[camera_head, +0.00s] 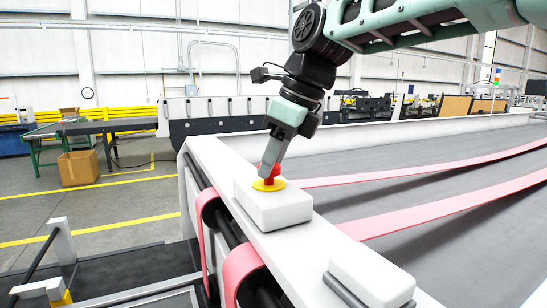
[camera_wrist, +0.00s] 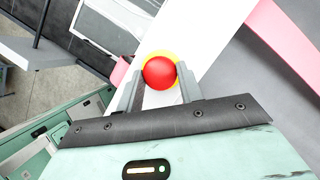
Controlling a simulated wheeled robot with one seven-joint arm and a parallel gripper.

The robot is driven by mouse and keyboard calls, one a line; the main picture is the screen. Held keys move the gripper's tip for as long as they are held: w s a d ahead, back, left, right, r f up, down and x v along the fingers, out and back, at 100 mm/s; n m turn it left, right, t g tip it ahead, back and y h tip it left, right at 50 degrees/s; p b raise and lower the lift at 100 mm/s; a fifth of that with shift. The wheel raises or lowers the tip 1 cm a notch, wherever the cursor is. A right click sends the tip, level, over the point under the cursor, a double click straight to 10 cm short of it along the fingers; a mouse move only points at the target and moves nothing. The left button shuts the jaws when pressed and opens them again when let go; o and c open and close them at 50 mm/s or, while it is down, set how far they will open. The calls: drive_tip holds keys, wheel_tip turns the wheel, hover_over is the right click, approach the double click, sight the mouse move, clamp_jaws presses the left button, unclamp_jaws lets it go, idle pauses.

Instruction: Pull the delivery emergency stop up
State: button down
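The delivery emergency stop is a red mushroom knob (camera_head: 272,171) on a yellow disc (camera_head: 262,185), set on a white box (camera_head: 275,207) on the machine's white side rail. In the wrist view the red knob (camera_wrist: 159,73) sits between my two fingers, with the yellow ring (camera_wrist: 160,54) showing behind it. My gripper (camera_head: 268,168) reaches down at a tilt, its fingertips at the knob. In the wrist view my gripper (camera_wrist: 160,78) has one finger on each side, and the gap matches the knob's width, so it looks shut on the knob. The exact contact is partly hidden.
A second white box (camera_head: 370,275) stands on the rail nearer the camera. Pink belts (camera_head: 440,210) run over the grey conveyor to the right. Dark rollers (camera_head: 225,230) lie left of the rail. A cardboard box (camera_head: 78,168) stands on the floor at the left.

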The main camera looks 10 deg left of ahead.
drive_tip(key=shift+r+p, duration=0.95)
drive_tip(key=shift+p, duration=0.3)
drive_tip(key=c, duration=0.9)
unclamp_jaws()
drive_tip(key=shift+f, duration=0.1)
drive_tip(key=w+v, duration=0.1)
drive_tip(key=v, duration=1.6)
drive_tip(key=shift+s+b, duration=0.3)
drive_tip(key=shift+s, duration=0.15)
drive_tip(key=shift+d, duration=0.1)
